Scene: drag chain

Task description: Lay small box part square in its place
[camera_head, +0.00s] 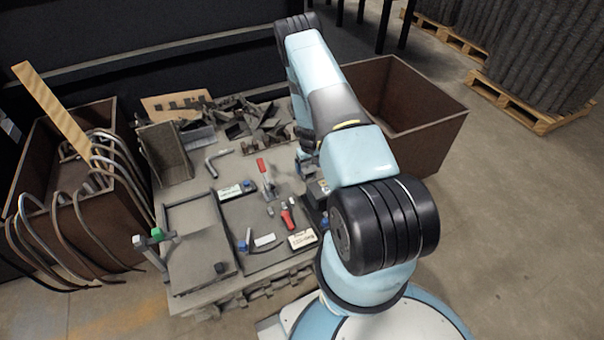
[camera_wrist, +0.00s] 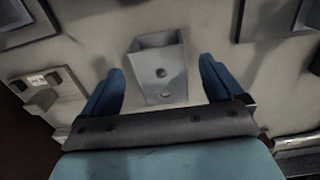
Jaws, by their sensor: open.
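In the wrist view a small pale grey box part (camera_wrist: 161,70), with an open top and a dark round hole in its face, lies on a light grey surface. My gripper (camera_wrist: 161,68) is open, with one blue finger on each side of the part. Gaps show between the part and both fingers, so neither seems to touch it. The part looks slightly turned relative to the fingers. Its height relative to the fingertips is hard to tell. In the head view my arm hides most of the gripper, and I cannot make out the part. No marked place for it is clear.
The workbench (camera_head: 195,255) holds a red-handled clamp (camera_head: 265,172), a red tool (camera_head: 287,218), labelled boxes (camera_head: 302,239) and a pile of dark scraps (camera_head: 262,125). A brown bin (camera_head: 440,130) stands right, a crate with hoses (camera_head: 45,165) left. In the wrist view dark-framed fixtures (camera_wrist: 262,18) flank the part.

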